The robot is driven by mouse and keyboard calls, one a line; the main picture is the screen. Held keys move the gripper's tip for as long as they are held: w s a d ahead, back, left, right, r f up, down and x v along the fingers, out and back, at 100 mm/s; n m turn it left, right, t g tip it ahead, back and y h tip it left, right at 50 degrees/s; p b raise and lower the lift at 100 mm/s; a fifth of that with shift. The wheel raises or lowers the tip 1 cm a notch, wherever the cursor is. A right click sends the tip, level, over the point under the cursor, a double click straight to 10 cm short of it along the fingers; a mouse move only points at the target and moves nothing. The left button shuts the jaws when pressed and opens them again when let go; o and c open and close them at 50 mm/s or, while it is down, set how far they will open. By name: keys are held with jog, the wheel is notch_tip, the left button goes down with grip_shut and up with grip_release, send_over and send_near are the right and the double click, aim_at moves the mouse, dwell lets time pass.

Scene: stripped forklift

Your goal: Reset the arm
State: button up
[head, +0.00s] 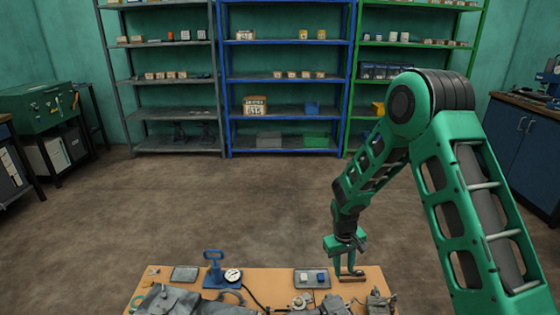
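My green arm comes in from the right and bends down to the workbench. My gripper (346,268) points down at the back right of the wooden tabletop (375,284), beside the right end of a small grey tray (305,279). Its fingertips are close to a small brown piece (352,276); I cannot tell whether they touch it. The fingers are too small in view to tell whether they are open or shut.
On the tabletop are a blue stand (213,268), a round gauge (233,275), a flat grey plate (184,273) and several grey metal parts (172,301). Shelves (285,78) line the back wall. A green cabinet (40,112) stands left. The floor between is clear.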

jog(key=s+d+r+m, duration=0.2)
jog(key=s+d+r, duration=0.55)
jog(key=r, duration=0.35)
jog(key=s+d+r+m, duration=0.3)
jog(key=s+d+r, duration=0.3)
jog(key=d+r, duration=0.4)
jog(key=s+d+r+m, duration=0.1)
jog(key=s+r, duration=0.3)
jog(key=s, duration=0.7)
jog(key=s+d+r+m+y, duration=0.1)
jog(key=s+r+m, duration=0.2)
jog(key=s, duration=0.9)
jog(key=shift+r+m+y, duration=0.3)
jog(key=shift+r, duration=0.6)
